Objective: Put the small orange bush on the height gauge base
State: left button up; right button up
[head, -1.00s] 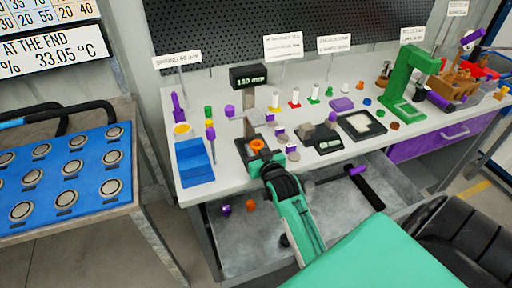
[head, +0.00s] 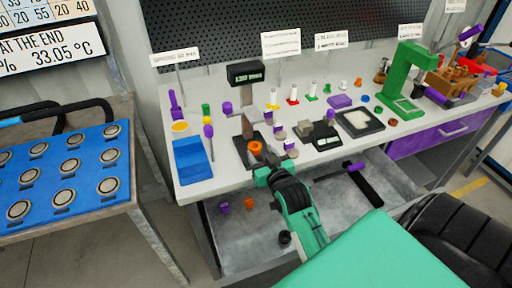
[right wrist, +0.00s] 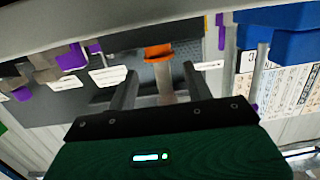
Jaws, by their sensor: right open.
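The orange bush (head: 255,147) stands on the dark base of the height gauge (head: 246,73), in front of its grey column. In the right wrist view the bush (right wrist: 158,52) shows beyond the fingertips, against the dark base plate (right wrist: 205,55). My right gripper (head: 264,170) is at the table's front edge, just in front of the bush. In the right wrist view its two fingers (right wrist: 160,88) are spread with an empty gap between them. My left gripper is out of view.
A blue bin (head: 193,160) stands left of the gauge. Below the front edge, an open drawer (head: 235,245) holds a purple part (head: 224,207) and another orange part (head: 249,204).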

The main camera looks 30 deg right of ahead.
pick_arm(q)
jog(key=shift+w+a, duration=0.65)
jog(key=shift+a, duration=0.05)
pick_arm(e)
jog(key=v, duration=0.6)
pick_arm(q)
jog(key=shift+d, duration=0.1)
